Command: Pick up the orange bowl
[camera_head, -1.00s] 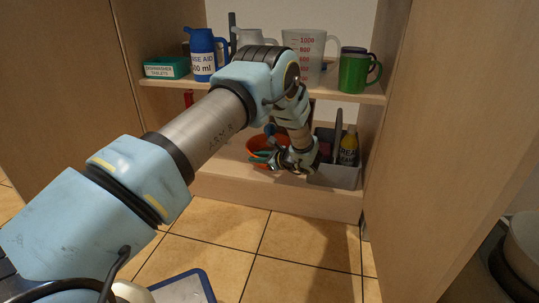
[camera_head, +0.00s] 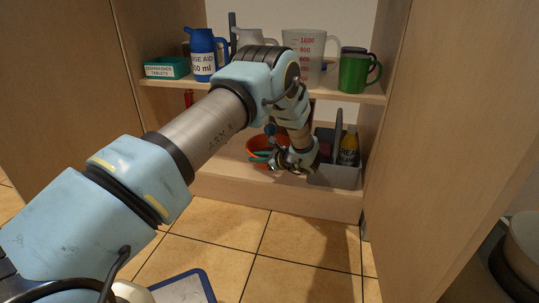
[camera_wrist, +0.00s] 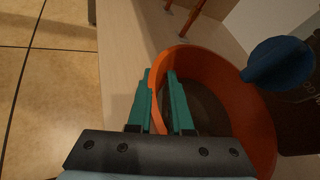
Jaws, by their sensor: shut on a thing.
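The orange bowl (camera_wrist: 255,118) stands on the cabinet's lower shelf; the wrist view shows its rim and dark inside. My gripper (camera_wrist: 161,85) has one green finger outside the bowl's wall and one inside, shut on the near rim. In the head view, the bowl (camera_head: 259,144) shows to the left of my gripper (camera_head: 270,163), partly hidden behind my wrist. The bowl looks upright and low at the shelf; I cannot tell whether it touches the board.
A grey caddy (camera_head: 338,177) with a yellow bottle (camera_head: 348,148) stands close on the right. A blue rounded object (camera_wrist: 278,62) overhangs the bowl's far side in the wrist view. The upper shelf (camera_head: 340,96) holds jugs and a green mug (camera_head: 353,73). Cabinet walls flank both sides.

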